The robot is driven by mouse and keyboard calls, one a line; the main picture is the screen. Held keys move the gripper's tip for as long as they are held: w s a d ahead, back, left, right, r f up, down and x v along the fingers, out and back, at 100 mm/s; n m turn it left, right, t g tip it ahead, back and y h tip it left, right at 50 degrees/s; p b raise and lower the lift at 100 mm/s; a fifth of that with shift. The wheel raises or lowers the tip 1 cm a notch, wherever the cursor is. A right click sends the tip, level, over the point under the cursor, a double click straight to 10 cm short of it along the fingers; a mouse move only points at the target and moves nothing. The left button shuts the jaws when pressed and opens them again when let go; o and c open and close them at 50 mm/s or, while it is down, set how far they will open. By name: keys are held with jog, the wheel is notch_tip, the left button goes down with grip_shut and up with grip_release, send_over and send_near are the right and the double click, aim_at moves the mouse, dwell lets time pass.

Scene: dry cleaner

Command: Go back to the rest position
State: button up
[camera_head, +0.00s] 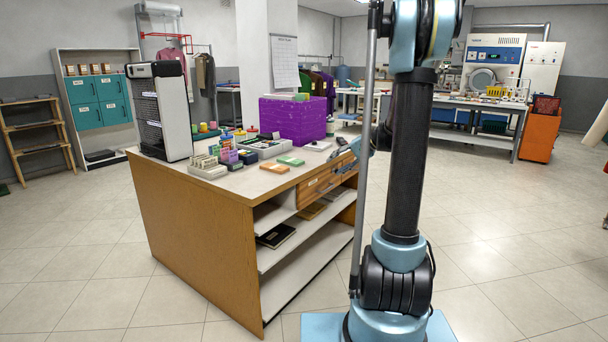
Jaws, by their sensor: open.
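My gripper (341,147) shows small and partly hidden behind my own upright arm, near the right end of the counter (195,240). It is open, and I see nothing between its fingers. It appears over or beside the counter's right edge; I cannot tell whether it touches anything. My arm rises from its base at the lower middle to the top edge of the picture, where its upper part is cut off.
The counter carries a black-and-white cabinet (162,112), a purple crate (293,121), small boxes, an orange pad (274,168) and a green pad (291,160). Its open shelves face me. An orange cabinet (541,137) stands back right.

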jog(key=s+a+f+n+g+h, duration=0.15)
jog(key=s+h, duration=0.35)
jog(key=s, duration=1.9)
jog(key=s+d+f+h, duration=0.1)
jog(key=s+d+f, duration=0.1)
jog(key=s, duration=0.4)
jog(key=s+d+f+n+h, duration=0.1)
jog(key=s+d+f, duration=0.1)
jog(key=s+f, duration=0.2)
jog(key=s+d+f+n+g+h, duration=0.1)
jog(key=s+d+f+h, duration=0.1)
jog(key=s, duration=0.6)
jog(key=shift+d+f, duration=0.35)
jog(key=shift+f, duration=0.3)
jog(key=shift+n, duration=0.25)
